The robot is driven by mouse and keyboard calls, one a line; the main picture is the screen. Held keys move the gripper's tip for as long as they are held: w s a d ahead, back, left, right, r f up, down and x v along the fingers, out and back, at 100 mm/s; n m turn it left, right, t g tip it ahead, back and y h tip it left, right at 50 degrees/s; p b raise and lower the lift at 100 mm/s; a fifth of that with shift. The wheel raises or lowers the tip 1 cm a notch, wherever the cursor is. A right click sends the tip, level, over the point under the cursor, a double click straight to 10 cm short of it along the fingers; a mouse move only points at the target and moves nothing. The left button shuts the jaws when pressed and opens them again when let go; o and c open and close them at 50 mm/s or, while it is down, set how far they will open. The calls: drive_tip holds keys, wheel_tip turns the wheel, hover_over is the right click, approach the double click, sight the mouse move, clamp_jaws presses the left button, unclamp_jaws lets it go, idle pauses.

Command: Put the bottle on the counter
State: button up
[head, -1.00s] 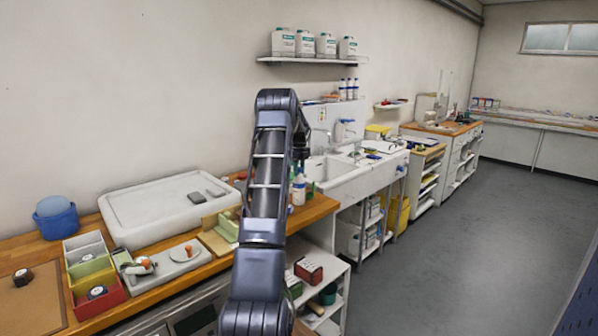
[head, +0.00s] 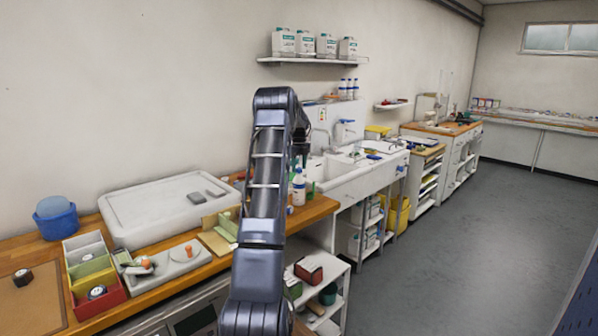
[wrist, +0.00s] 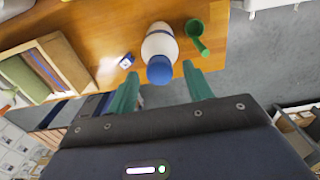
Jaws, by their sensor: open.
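The white bottle (head: 298,190) with a blue cap stands on the right end of the wooden counter (head: 318,209), beside my arm. In the wrist view the bottle (wrist: 160,42) is seen from above, its blue cap toward the camera. My gripper (wrist: 161,74) is open, its two green fingers apart on either side of the cap. The fingers do not appear to touch the bottle. In the head view my gripper (head: 301,152) is a dark shape just above the bottle, partly hidden by my arm.
A green scoop (wrist: 194,29) lies right of the bottle, near the counter edge, in the wrist view. A small blue-and-white item (wrist: 126,61) lies to its left. The sink (head: 345,170) is beyond the counter's end. A large white tray (head: 165,212) lies further left.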

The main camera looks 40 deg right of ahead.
wheel_tip(320, 180, up, 9)
drive_tip(key=w+a+r+n+t, duration=0.1)
drive_tip(key=a+r+n, duration=0.35)
drive_tip(key=a, duration=0.55)
drive_tip(key=a+r+n, duration=0.4)
drive_tip(key=a+r, duration=0.1)
drive_tip(key=a, duration=0.5)
drive_tip(key=s+a+r+n, duration=0.1)
drive_tip(key=s+a+n, duration=0.15)
drive_tip(key=a, duration=0.45)
drive_tip(key=s+a+r+n+t, duration=0.1)
drive_tip(key=s+a+r+n, duration=0.15)
drive_tip(key=a, duration=0.45)
drive_tip(key=s+a+r+n, duration=0.1)
drive_tip(key=s+a+n, duration=0.1)
drive_tip(key=a+n, duration=0.35)
drive_tip(key=s+a+f+n+t, duration=0.1)
drive_tip(key=s+a+f+n, duration=0.1)
drive_tip(key=s+a+n, duration=0.5)
drive_tip(key=s+a+f+n, duration=0.1)
drive_tip(key=s+a, duration=0.4)
drive_tip(key=a, duration=0.5)
drive_tip(key=s+a+f+n, duration=0.4)
drive_tip(key=s, duration=0.2)
drive_tip(key=s+a+f+n+t, duration=0.1)
drive_tip(key=s+a+f+n, duration=0.3)
drive_tip(key=s, duration=0.3)
drive_tip(key=shift+a+f+n+t, duration=0.3)
drive_tip(key=shift+n, duration=0.2)
